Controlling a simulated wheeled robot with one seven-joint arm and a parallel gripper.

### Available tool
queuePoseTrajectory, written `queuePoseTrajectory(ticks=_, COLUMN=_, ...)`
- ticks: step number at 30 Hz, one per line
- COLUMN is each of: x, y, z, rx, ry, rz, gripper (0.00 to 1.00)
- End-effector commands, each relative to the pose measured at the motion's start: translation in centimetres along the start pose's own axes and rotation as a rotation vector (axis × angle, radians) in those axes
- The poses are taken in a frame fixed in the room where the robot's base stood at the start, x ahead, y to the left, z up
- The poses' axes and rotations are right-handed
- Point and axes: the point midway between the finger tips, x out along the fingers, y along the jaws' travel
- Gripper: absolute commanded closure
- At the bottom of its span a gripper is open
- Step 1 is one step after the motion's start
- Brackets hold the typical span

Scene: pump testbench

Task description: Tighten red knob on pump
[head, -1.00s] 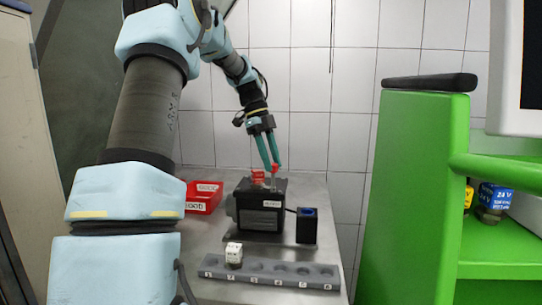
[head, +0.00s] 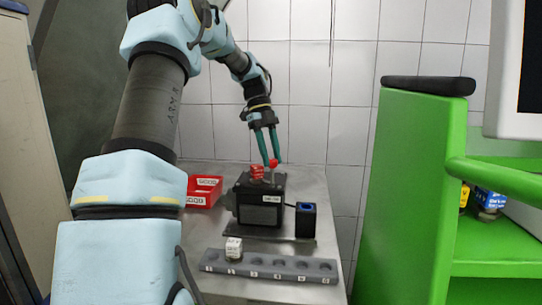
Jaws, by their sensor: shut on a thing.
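The pump (head: 259,212) is a black box on a dark base plate on the metal bench, in the middle of the head view. A small red knob (head: 274,162) shows above its top, at the tips of my gripper. My gripper (head: 270,163) points down with two long green fingers and is shut on the red knob. The fingertips partly cover the knob, so the exact contact is hard to see. A red block-like part (head: 257,172) with markings sits on the pump's top just left of the fingers.
A black holder with a blue opening (head: 306,221) stands right of the pump. A red labelled bin (head: 204,192) is behind left. A green cabinet (head: 405,180) stands right.

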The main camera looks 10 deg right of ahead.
Motion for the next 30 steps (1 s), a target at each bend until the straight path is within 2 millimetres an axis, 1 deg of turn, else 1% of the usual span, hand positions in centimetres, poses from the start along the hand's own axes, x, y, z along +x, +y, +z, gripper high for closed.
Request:
queuePoseTrajectory(ticks=1, x=0.0, y=0.0, z=0.0, rx=0.001, ry=0.000, rz=0.000, gripper=0.60)
queuePoseTrajectory(ticks=8, x=0.0, y=0.0, z=0.0, rx=0.000, ry=0.000, rz=0.000, gripper=0.34)
queuePoseTrajectory(ticks=17, x=-0.2, y=0.0, z=0.0, rx=0.000, ry=-0.001, rz=-0.001, gripper=0.33)
queuePoseTrajectory(ticks=20, x=-1.0, y=-0.1, z=0.1, rx=0.000, ry=-0.001, rz=-0.002, gripper=0.33)
queuePoseTrajectory(ticks=22, x=-2.0, y=-0.1, z=0.1, rx=0.000, ry=-0.002, rz=-0.003, gripper=0.33)
queuePoseTrajectory(ticks=30, x=-7.2, y=-0.1, z=0.1, rx=0.000, ry=-0.001, rz=-0.003, gripper=0.33)
